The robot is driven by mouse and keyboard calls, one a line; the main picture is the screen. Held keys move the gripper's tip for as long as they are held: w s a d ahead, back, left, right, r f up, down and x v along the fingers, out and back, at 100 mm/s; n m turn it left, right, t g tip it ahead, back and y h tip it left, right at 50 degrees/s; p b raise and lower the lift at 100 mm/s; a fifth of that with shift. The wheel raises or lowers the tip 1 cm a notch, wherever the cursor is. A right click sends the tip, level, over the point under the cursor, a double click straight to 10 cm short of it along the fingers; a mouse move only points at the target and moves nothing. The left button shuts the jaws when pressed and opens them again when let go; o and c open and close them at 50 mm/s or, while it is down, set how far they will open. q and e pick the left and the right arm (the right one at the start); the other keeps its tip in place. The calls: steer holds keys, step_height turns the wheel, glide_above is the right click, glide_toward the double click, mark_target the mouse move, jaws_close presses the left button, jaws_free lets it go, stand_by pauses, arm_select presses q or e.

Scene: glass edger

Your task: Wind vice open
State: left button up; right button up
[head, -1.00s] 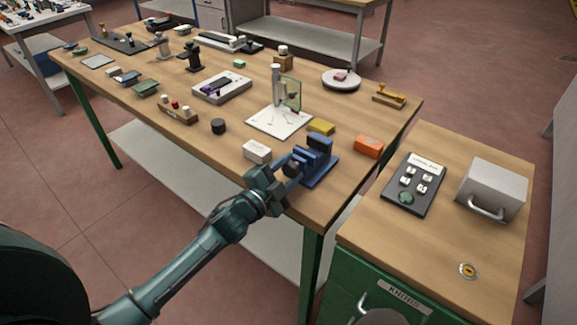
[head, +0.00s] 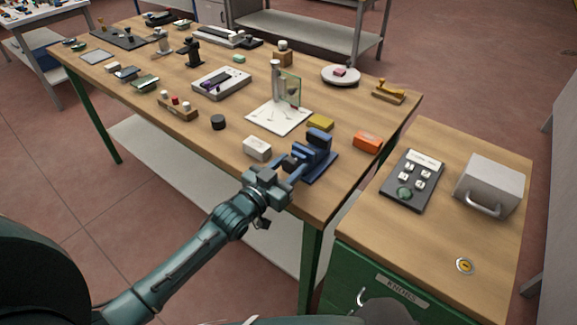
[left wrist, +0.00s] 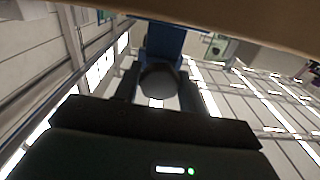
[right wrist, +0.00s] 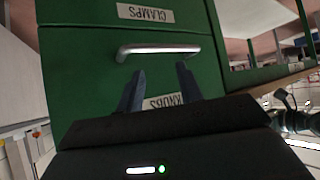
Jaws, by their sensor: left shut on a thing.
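The blue vice (head: 318,142) stands at the near right corner of the long wooden table. My left gripper (head: 287,168) reaches it from the front left, at its handle end. In the left wrist view a dark round knob (left wrist: 160,82) sits between the fingers of my left gripper (left wrist: 160,98), with the blue vice body (left wrist: 164,40) behind it. The left gripper is shut on this knob. How wide the vice jaws stand is hard to tell. In the right wrist view my right gripper (right wrist: 160,75) is open and empty in front of a green drawer.
A white box (head: 257,148), a yellow block (head: 320,122) and an orange block (head: 367,142) lie near the vice. The green drawer cabinet (head: 380,285) at right carries a button panel (head: 412,180) and a grey box with a handle (head: 489,185).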

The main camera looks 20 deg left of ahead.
arm_select(q)
steer(key=n, duration=1.2)
stand_by(0.5)
steer(key=o, duration=1)
steer(key=shift+b+v, duration=0.8)
steer(key=shift+v, duration=5.85)
